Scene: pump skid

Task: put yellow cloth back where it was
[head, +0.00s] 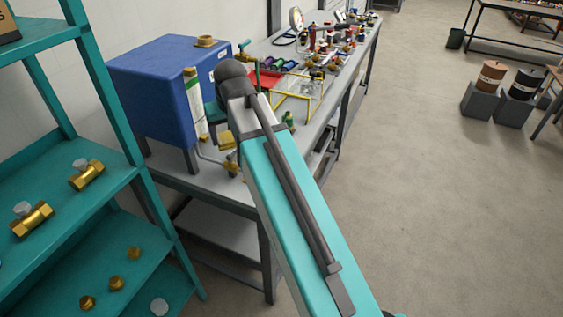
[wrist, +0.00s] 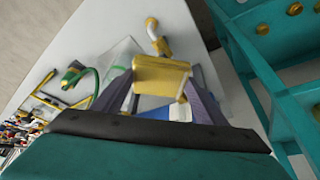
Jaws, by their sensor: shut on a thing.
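The yellow cloth (wrist: 160,78) is a folded, block-like piece between the two grey fingers of my gripper (wrist: 158,90) in the wrist view. My gripper is shut on it and holds it over the grey bench top (wrist: 95,28). In the head view the cloth (head: 227,140) shows as a small yellow patch in front of the blue tank (head: 150,85), and my arm hides most of the gripper. I cannot tell whether the cloth touches the bench.
A bent pipe with a brass end (head: 231,167) stands near the bench's front end. A red tray (head: 263,79) and a yellow frame (head: 300,100) are farther back, before many small parts. Teal shelves (head: 60,215) with brass fittings stand left.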

